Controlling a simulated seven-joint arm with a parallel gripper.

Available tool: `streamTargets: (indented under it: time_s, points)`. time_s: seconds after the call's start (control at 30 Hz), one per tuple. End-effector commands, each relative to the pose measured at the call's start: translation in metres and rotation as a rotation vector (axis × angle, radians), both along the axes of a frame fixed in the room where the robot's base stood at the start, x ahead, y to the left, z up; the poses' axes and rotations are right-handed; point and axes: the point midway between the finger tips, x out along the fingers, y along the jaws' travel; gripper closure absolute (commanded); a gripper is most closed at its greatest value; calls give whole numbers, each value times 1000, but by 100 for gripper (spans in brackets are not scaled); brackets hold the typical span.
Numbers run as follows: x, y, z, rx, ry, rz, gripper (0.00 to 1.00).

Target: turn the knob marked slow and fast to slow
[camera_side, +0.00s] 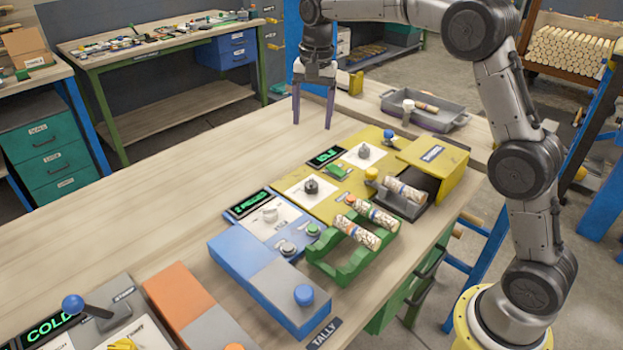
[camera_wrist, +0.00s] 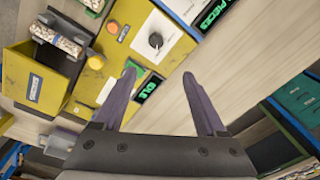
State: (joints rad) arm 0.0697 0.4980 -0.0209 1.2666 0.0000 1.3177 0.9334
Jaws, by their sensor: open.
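A yellow panel (camera_side: 335,203) carries a dark round knob (camera_side: 311,186) on a white plate and a grey knob (camera_side: 364,151) on another white plate. The slow and fast lettering is too small to read, so I cannot tell which knob bears it. In the wrist view the dark knob (camera_wrist: 155,40) shows a pale marker line, and small marks surround it. My gripper (camera_side: 313,124) is open and empty, fingers pointing down, above the table behind the yellow panel. It touches no knob. In the wrist view my gripper (camera_wrist: 159,73) has its left finger close to the panel edge in the picture.
An IDLE display (camera_side: 325,156) and a PIECES display (camera_side: 249,203) sit along the panels' back edge. A blue-grey box (camera_side: 268,285) and green rack (camera_side: 340,270) with turned pieces stand in front. A yellow housing (camera_side: 432,160) rises at right.

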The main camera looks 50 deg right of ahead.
Motion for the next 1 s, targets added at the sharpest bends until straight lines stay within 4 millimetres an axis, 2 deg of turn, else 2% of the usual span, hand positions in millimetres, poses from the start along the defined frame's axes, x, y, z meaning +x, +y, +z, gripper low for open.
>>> streamTargets:
  time_s: [0.03,0.1,0.43,0.8,1.0]
  points:
    - [5,-2,-15,2,24,-2,26]
    - [8,-3,-30,4,52,-4,26]
    - [7,-5,-67,6,86,-7,26]
    - [7,-5,-138,6,84,-6,26]
    - [7,-5,-167,6,83,-6,26]
